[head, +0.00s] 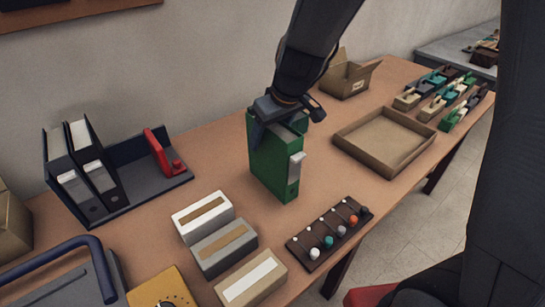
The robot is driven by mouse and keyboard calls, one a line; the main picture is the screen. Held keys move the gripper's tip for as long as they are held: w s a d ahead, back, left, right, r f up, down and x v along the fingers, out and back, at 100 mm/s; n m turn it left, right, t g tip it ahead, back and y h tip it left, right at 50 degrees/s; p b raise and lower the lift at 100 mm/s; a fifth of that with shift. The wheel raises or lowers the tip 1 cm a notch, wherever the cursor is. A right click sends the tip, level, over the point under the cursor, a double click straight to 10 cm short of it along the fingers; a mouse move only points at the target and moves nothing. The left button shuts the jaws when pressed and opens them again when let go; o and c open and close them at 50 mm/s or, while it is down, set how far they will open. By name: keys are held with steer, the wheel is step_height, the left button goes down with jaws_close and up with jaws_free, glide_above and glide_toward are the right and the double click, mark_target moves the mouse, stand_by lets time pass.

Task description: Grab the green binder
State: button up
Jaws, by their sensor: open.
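The green binder (272,165) stands upright near the middle of the table, with a light label on its right-hand edge. My gripper (288,112) is open at the top of the binder, reaching down from above. One finger shows in front of the binder's upper left part. The other side of the gripper is near its upper right edge. I cannot tell whether the fingers touch it.
A dark file rack (150,173) with black binders and a red object stands left. Several boxes (223,247) and a dark board with coloured knobs (330,234) lie in front. A shallow cardboard tray (385,141) is right; an open carton (348,78) stands behind.

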stand_by(0.3)
jaws_close()
stand_by(0.4)
